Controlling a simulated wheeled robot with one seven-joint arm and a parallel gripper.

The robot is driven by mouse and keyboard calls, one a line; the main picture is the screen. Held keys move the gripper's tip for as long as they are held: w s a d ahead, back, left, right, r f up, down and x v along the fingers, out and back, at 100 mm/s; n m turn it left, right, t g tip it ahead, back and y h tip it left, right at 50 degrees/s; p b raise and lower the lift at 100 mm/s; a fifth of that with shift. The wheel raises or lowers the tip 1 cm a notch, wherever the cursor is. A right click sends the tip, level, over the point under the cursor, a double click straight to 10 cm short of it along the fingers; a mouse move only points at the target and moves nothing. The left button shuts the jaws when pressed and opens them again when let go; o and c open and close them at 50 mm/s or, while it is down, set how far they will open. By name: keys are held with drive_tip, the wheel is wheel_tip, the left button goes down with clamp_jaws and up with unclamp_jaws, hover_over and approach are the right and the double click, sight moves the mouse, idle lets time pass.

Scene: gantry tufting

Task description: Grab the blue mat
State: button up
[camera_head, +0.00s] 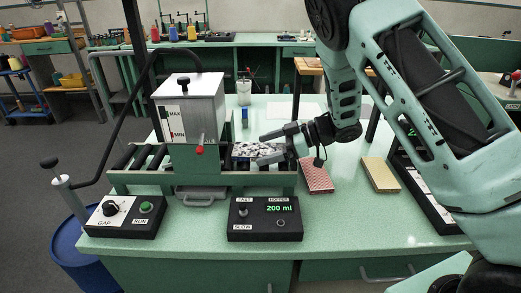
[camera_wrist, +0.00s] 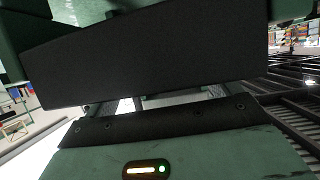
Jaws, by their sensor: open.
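No mat that is plainly blue shows in either view. A pink mat (camera_head: 316,176) and a yellow mat (camera_head: 380,175) lie flat on the table right of the roller machine. A piece speckled white and dark (camera_head: 246,150) lies on the machine's bed; its base colour cannot be told. My gripper (camera_head: 265,147) is open, reaching in from the right, its two fingers apart at this speckled piece. Whether they touch it cannot be told. In the wrist view a large dark slab-like surface (camera_wrist: 150,60) hides most of what lies beyond the gripper.
The hopper (camera_head: 190,110) with MAX and MIN marks stands over the rollers (camera_head: 140,157), left of my gripper. Two control boxes sit in front, one with GAP and RUN (camera_head: 123,215), one reading 200 ml (camera_head: 265,219). A small blue item (camera_head: 245,118) stands behind the machine.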

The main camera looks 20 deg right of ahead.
drive_tip(key=shift+a+f, duration=0.1)
drive_tip(key=shift+a, duration=0.05)
drive_tip(key=c, duration=1.1)
drive_tip(key=shift+o, duration=0.2)
drive_tip(key=shift+w, duration=0.1)
